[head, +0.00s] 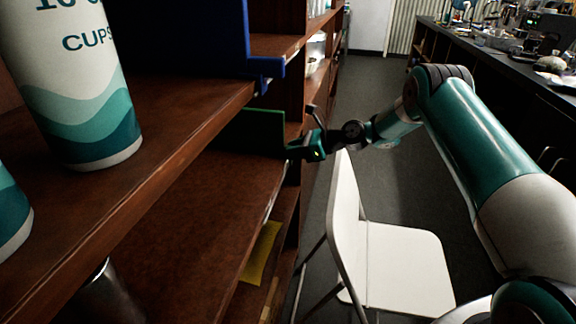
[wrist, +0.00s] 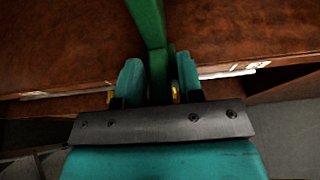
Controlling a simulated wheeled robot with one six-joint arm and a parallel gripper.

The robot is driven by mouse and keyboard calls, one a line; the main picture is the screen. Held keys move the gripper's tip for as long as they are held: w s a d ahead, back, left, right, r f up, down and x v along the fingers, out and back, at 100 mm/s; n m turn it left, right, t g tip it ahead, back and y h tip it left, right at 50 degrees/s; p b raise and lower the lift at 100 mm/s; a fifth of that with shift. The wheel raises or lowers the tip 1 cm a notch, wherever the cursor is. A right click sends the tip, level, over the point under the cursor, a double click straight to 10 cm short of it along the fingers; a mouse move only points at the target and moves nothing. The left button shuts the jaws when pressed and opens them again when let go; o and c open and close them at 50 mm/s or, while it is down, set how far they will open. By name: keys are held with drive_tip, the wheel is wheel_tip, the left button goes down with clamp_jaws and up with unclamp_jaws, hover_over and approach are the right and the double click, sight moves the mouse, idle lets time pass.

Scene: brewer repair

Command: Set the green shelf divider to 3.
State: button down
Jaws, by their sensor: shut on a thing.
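The green shelf divider (head: 252,131) stands on the middle shelf, below the blue divider, toward the far end. In the wrist view the divider (wrist: 151,25) runs from the top edge down between my fingers. My gripper (head: 296,152) is at the shelf's front edge, at the divider's near end. In the wrist view my gripper (wrist: 158,82) has a teal finger on each side of the green part and is shut on it. Small white labels (wrist: 235,70) show on the shelf edge; I cannot read their numbers.
A blue divider (head: 190,35) stands on the upper shelf beside a cups container (head: 75,90). A white folding chair (head: 400,265) stands on the floor below my arm. A yellow note (head: 262,252) hangs below the shelf. The middle shelf (head: 190,210) is clear in front of the divider.

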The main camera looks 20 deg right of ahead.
drive_tip(key=shift+w+d+b, duration=0.35)
drive_tip(key=shift+w+d, duration=0.2)
drive_tip(key=shift+w, duration=0.3)
drive_tip(key=shift+w+d+b, duration=0.35)
drive_tip(key=shift+w+d, duration=0.15)
drive_tip(key=shift+w, duration=0.35)
drive_tip(key=c, duration=1)
unclamp_jaws()
drive_tip(key=shift+c, duration=0.2)
drive_tip(key=v, duration=1.7)
drive_tip(key=shift+s+r, duration=0.15)
drive_tip(key=shift+r, duration=0.05)
